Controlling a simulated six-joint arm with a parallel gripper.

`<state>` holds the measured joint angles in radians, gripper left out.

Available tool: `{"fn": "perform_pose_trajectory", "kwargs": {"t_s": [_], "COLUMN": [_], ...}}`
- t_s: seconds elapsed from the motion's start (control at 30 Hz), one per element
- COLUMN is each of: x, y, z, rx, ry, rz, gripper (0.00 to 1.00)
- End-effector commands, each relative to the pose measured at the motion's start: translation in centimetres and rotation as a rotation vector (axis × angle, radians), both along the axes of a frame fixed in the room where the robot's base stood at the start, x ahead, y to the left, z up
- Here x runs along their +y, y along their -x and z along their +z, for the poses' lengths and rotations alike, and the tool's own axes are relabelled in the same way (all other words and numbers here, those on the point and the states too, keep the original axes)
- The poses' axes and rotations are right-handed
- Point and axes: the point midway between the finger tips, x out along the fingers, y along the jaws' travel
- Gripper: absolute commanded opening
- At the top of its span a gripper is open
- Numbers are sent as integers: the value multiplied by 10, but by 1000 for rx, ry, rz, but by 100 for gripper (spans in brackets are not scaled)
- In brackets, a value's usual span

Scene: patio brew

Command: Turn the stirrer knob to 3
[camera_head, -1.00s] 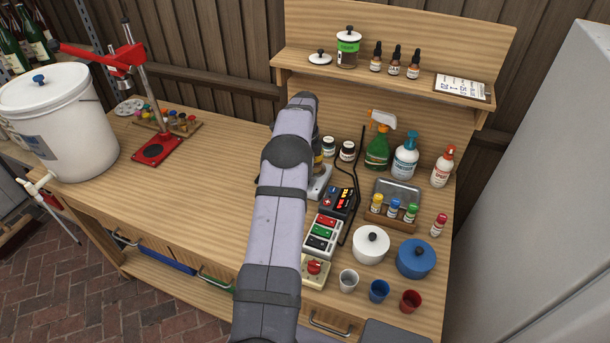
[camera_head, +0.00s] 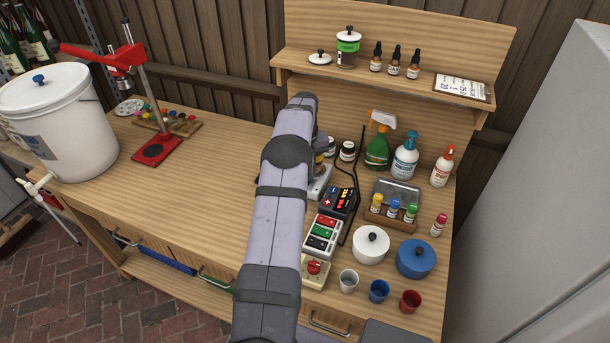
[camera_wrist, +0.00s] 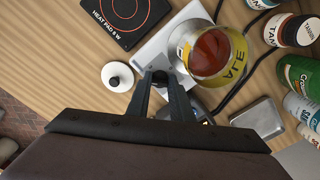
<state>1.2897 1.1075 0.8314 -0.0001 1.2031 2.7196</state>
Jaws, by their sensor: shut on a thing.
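The stirrer (camera_wrist: 152,52) is a white plate-like unit in the wrist view, seen from above. It also shows in the head view (camera_head: 321,181), mostly behind my arm. A flask (camera_wrist: 211,52) of amber liquid with a yellow "ALE" label stands on it. The small dark stirrer knob (camera_wrist: 160,77) is at the stirrer's near edge. My gripper (camera_wrist: 162,88) is shut on this knob, one finger on each side. The knob's scale and pointer cannot be read. In the head view my arm hides the gripper and the knob.
A black heat pad (camera_wrist: 122,14) and a white round lid with a dark knob (camera_wrist: 117,77) lie left of the stirrer. Dark-lidded jars (camera_wrist: 296,30), a black cable and a metal tin (camera_wrist: 258,117) are to the right. The left half of the bench (camera_head: 215,165) is largely clear.

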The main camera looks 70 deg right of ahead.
Motion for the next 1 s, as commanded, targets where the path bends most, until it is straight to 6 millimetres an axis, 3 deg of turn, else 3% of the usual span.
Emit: {"fn": "perform_pose_trajectory", "kwargs": {"t_s": [0.4, 0.97, 1.0], "x": [-2, -2, -2], "y": [0, 0, 0], "z": [3, 3, 3], "rx": [-3, -3, -3], "ry": [8, 8, 8], "rz": [-218, -250, -250], "gripper": [0, 0, 27]}}
